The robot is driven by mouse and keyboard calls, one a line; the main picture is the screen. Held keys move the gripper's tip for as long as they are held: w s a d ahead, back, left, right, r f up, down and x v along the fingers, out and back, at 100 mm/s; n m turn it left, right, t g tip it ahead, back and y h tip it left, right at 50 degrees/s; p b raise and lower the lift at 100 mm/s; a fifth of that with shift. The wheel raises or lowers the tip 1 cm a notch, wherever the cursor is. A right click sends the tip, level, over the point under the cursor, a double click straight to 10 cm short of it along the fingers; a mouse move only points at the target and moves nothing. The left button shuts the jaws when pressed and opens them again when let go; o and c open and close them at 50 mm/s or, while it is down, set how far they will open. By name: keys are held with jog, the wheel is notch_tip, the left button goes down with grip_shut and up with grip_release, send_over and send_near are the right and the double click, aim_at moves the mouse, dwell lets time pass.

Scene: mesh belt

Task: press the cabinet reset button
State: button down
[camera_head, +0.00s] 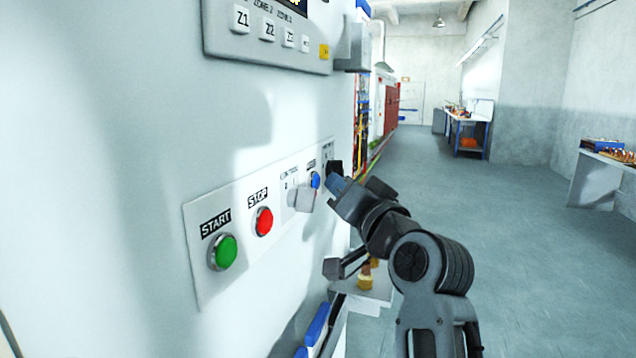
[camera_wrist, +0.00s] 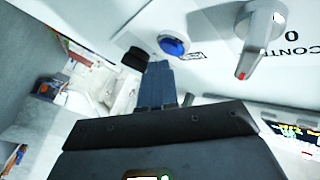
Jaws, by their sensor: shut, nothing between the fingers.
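The blue button (camera_head: 315,180) sits on the white cabinet's control strip, right of the selector knob; its label is too small to read in the head view. It shows larger in the wrist view (camera_wrist: 173,46), in a pale ring. My gripper (camera_head: 333,182) is shut and empty, its blue-grey fingers pointing at the panel just right of the button. In the wrist view the fingertips (camera_wrist: 158,66) lie just below and left of the button. I cannot tell whether they touch the panel; a gap to the blue button seems to show.
A grey selector knob (camera_wrist: 262,35) with a red tip juts out beside the button. A black part (camera_head: 335,168) is close to the fingertips on the other side. The red stop button (camera_head: 263,221) and green start button (camera_head: 223,251) are further left. Open floor lies right.

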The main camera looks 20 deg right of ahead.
jog(key=shift+w+a, duration=0.45)
jog(key=shift+a, duration=0.15)
dwell(0.8)
dwell(0.4)
jog(key=shift+s+d, duration=0.55)
jog(key=shift+d, duration=0.15)
jog(key=s+d, duration=0.1)
jog(key=d, duration=0.1)
jog(key=s+d, duration=0.2)
dwell(0.4)
jog(key=shift+d+f, duration=0.1)
jog(key=shift+f, duration=0.05)
